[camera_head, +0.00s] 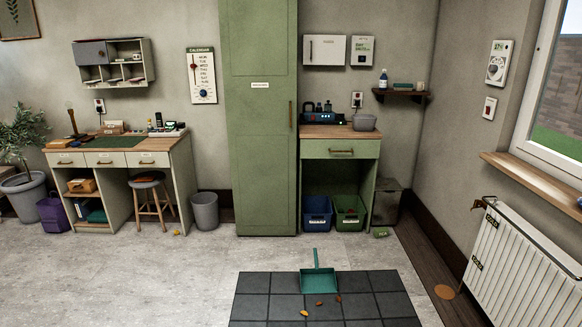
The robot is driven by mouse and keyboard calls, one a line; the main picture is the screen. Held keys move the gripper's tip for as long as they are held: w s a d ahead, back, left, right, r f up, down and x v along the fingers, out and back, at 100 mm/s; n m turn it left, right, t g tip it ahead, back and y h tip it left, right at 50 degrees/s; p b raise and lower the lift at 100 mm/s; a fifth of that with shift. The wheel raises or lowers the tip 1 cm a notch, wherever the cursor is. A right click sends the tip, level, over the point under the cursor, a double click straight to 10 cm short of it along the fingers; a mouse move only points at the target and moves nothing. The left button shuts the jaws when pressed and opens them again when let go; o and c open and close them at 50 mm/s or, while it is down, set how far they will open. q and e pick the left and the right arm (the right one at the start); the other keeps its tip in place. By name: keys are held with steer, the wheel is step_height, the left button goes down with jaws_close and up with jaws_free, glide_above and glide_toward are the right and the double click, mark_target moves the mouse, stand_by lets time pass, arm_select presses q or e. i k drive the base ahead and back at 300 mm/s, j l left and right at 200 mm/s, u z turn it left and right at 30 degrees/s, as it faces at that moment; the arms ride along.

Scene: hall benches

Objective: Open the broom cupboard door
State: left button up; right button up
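The broom cupboard is the tall green cabinet (240,180) at the back wall, left of the centre of the head view. Its door (262,150) looks shut, flush with the frame. A small white label (260,85) sits high on the door. A slim brown vertical handle (291,114) is near the door's right edge. The inside of the cupboard is hidden. Neither of my grippers shows in the head view.
A teal dustpan (319,280) lies on dark floor tiles (252,308) in front, with leaves nearby. A counter (340,132) with blue and green bins stands right of the cupboard. A grey waste bin (204,211) stands left. Pale floor before the cupboard is clear.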

mark_target(258, 38)
steer(key=i, duration=1.2)
steer(key=i+l+u, duration=0.1)
steer(key=i, duration=1.1)
steer(key=i+l, duration=0.1)
steer(key=i, duration=1.05)
